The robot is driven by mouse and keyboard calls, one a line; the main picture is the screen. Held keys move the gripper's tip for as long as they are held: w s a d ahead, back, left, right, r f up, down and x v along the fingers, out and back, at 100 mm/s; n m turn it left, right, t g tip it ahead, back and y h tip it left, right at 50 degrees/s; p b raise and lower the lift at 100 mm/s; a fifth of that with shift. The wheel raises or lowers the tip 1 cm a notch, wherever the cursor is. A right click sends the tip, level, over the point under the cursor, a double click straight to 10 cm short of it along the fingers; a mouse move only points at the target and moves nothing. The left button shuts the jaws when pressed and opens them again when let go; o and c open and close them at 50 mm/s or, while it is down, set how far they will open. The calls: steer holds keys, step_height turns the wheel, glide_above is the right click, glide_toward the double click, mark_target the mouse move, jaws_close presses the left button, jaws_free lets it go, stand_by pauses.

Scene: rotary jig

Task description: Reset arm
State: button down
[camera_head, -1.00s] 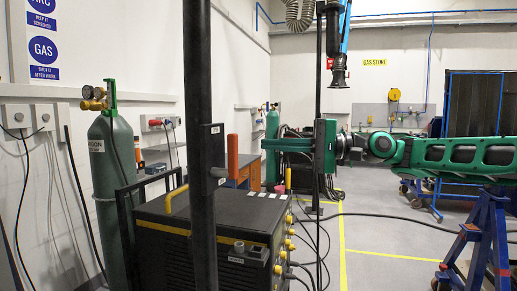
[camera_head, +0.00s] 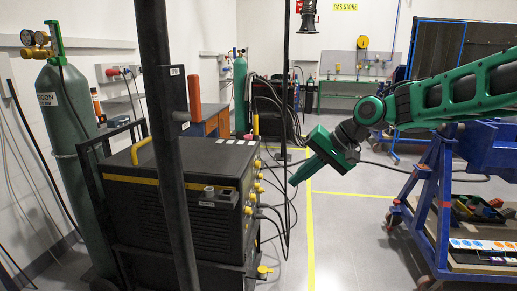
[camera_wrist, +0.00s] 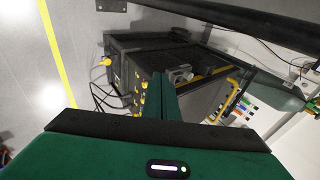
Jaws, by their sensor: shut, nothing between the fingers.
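My gripper (camera_head: 293,180) is at the end of my green and black arm, in the middle of the head view. It points down and to the left, in the air to the right of the black welding machine. Its fingers are shut with nothing between them. In the wrist view the shut green fingers (camera_wrist: 163,98) stick out over the black machine (camera_wrist: 135,52), and nothing is held. I see no touch between the gripper and the machine.
The black welding machine (camera_head: 170,190) has yellow connectors and cables on its right side. A dark upright pole (camera_head: 168,130) stands in front of it. A green gas cylinder (camera_head: 68,140) is at left. A blue wheeled stand (camera_head: 425,210) is at right. Grey floor lies between.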

steer(key=s+d+f+m+g+h, duration=0.1)
steer(key=s+d+f+h, duration=0.2)
steer(key=s+d, duration=0.65)
steer(key=s+d+f+m+h, duration=0.1)
steer(key=s+d+f+h, duration=0.25)
steer(key=s+d, duration=0.6)
steer(key=s+d+f+m+g, duration=0.1)
steer(key=s+d+f, duration=0.1)
steer(key=s+d, duration=0.3)
steer(key=s+d+f+g, duration=0.1)
steer(key=s+d, duration=0.4)
steer(key=s, duration=0.7)
steer(key=shift+d+f+m, duration=0.4)
steer(key=shift+f, duration=0.4)
steer(key=shift+h, duration=0.25)
steer(key=shift+w+f+g, duration=0.25)
steer(key=shift+w+g, duration=0.05)
steer(key=shift+w, duration=0.35)
steer(key=c, duration=2.4)
jaws_free()
steer(key=shift+c, duration=0.2)
